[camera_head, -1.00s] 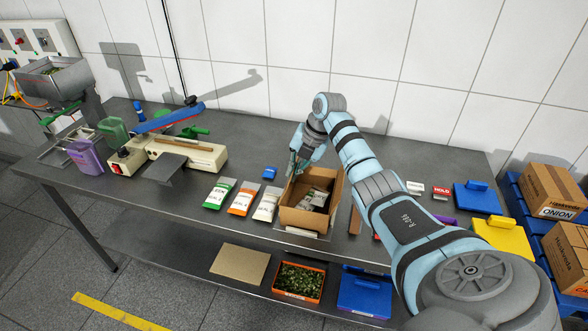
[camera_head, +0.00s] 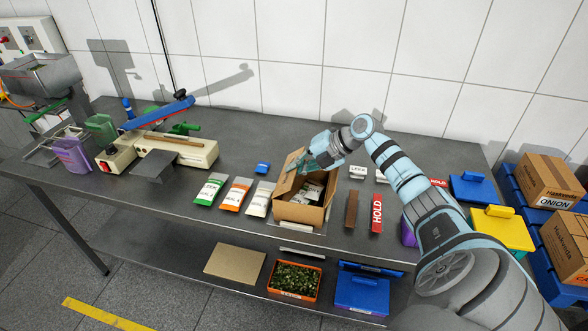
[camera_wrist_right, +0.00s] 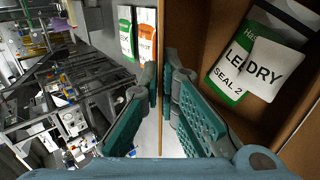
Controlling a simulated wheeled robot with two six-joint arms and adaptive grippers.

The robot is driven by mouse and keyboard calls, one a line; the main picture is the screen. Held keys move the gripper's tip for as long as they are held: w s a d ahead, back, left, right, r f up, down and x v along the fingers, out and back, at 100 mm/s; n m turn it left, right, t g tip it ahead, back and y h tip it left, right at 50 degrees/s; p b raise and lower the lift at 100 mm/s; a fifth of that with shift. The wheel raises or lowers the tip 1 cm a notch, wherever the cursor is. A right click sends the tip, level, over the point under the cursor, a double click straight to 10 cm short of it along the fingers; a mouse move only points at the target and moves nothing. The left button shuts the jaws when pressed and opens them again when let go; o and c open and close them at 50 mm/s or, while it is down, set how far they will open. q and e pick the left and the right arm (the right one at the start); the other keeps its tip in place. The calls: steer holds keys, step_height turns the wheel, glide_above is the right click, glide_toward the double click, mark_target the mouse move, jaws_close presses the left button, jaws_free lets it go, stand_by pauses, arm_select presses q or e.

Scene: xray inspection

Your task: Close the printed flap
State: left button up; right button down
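An open brown cardboard box (camera_head: 298,214) stands near the bench's front edge with pouches (camera_head: 311,192) inside. A raised flap (camera_head: 289,166) stands at its back left; I cannot make out print on it. My right gripper (camera_head: 307,164) is at the top of the box beside this flap, coming from the upper right. In the right wrist view my gripper's teal fingers (camera_wrist_right: 162,75) are apart, one on each side of a cardboard edge (camera_wrist_right: 180,30). Contact with the edge is unclear. A green and white pouch (camera_wrist_right: 228,75) and a DRY label (camera_wrist_right: 268,68) show inside the box. My left gripper is out of view.
Several pouches (camera_head: 236,194) lie left of the box. A brown strip (camera_head: 351,209) and a red HOLD sign (camera_head: 377,213) lie to its right. A sealing machine (camera_head: 160,150) stands at left. Blue (camera_head: 472,187) and yellow (camera_head: 502,229) bins are at right.

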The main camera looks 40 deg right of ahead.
stand_by(0.3)
steer(key=c, duration=1.8)
jaws_free()
steer(key=shift+c, duration=0.2)
steer(key=v, duration=1.2)
